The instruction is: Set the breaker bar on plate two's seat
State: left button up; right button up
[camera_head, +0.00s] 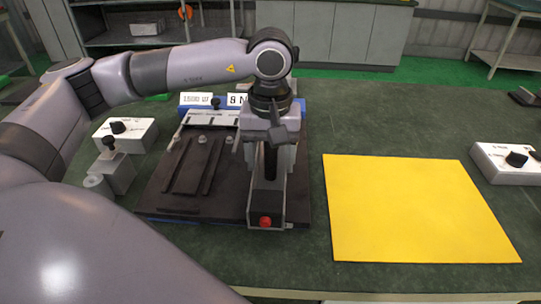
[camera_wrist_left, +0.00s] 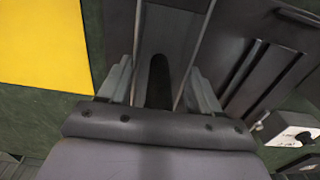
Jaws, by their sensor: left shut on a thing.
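My left gripper (camera_head: 268,150) points down over the right part of a dark board (camera_head: 167,188). In the left wrist view, a dark, round-ended bar (camera_wrist_left: 158,82) stands between its two fingers, and the gripper is shut on it; I take it to be the breaker bar. In the head view the bar's lower part is largely hidden by the gripper and a grey channel-shaped fixture (camera_head: 266,204) with a red button (camera_head: 265,221). Whether the bar touches the fixture, I cannot tell. No readable mark shows which seat is plate two's. My right gripper is not in view.
Raised rails and small knobs stand on the board's left part. White boxes with black knobs stand at left (camera_head: 125,134) and far right (camera_head: 508,163). A grey block (camera_head: 110,172) stands left of the board. A flat yellow sheet (camera_head: 412,207) lies right. Label cards (camera_head: 199,99) stand behind.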

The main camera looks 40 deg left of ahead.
pick_arm(q)
jog(key=shift+f, duration=0.1)
jog(key=o, duration=1.4)
jog(key=shift+r, duration=0.2)
notch_tip(320, 180, up, 12)
jog(key=shift+f, duration=0.1)
